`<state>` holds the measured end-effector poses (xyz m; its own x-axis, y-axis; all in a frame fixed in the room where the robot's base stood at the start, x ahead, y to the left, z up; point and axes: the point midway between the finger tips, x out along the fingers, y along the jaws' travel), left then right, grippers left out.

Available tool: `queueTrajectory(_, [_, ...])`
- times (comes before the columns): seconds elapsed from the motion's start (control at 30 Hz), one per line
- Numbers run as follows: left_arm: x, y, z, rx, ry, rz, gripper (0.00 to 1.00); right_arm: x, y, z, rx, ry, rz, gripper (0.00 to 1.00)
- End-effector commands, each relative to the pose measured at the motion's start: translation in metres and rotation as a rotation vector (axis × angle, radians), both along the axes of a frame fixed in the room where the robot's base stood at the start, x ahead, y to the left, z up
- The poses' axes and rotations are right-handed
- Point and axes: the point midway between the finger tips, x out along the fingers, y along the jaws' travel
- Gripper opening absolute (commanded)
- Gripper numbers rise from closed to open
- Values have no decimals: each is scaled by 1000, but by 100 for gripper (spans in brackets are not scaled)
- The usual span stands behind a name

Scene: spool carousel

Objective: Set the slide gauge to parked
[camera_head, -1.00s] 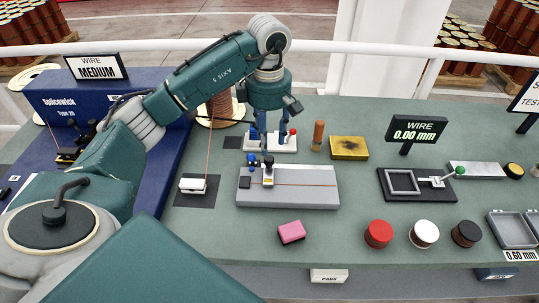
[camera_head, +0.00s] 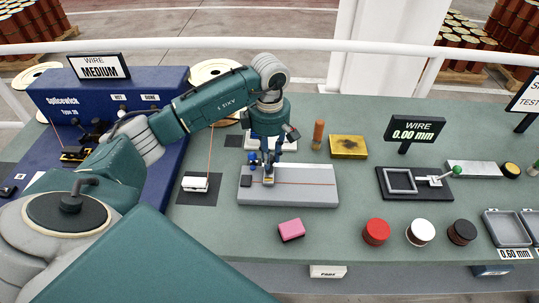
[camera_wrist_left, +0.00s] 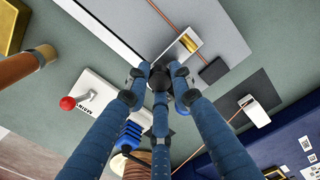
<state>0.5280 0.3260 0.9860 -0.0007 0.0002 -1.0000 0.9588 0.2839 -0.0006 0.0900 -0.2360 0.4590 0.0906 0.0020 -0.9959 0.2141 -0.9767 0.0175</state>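A grey plate (camera_head: 310,190) with a thin red line along it lies on the bench. A small block with a brass top (camera_head: 268,181) sits on its left half; it also shows in the wrist view (camera_wrist_left: 187,43). My left gripper (camera_head: 268,158) is down at this block, from behind. In the wrist view its fingertips (camera_wrist_left: 158,72) come close around a dark knob-like part; whether they grip it is unclear. A black frame device with a green knob (camera_head: 457,170) stands at right below a sign reading WIRE 0.00 mm (camera_head: 415,129). I cannot tell which device is called the slide gauge. My right gripper is out of view.
A white block with a red-knobbed lever (camera_wrist_left: 88,99) stands behind the plate. An orange-brown post (camera_head: 318,134) and a yellow pad (camera_head: 348,147) are close by. A pink block (camera_head: 291,230) and red, white and black spools (camera_head: 376,232) lie in front.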

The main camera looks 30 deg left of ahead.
Motion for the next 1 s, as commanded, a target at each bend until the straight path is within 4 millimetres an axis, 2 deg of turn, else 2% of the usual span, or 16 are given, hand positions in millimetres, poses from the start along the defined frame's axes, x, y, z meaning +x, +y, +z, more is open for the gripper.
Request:
queueTrajectory(0.23, [1,-1,0,0,-2,0,0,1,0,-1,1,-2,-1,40])
queueTrajectory(0.37, [7,-11,-1,-2,-4,-2,0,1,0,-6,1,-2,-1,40])
queueTrajectory(0.47, [16,-25,-1,-3,-5,-3,0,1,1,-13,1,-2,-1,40])
queueTrajectory(0.8, [61,-97,-2,-2,-7,-3,0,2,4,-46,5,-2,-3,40])
queueTrajectory(1.0, [80,-129,0,-1,-6,0,0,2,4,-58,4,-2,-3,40])
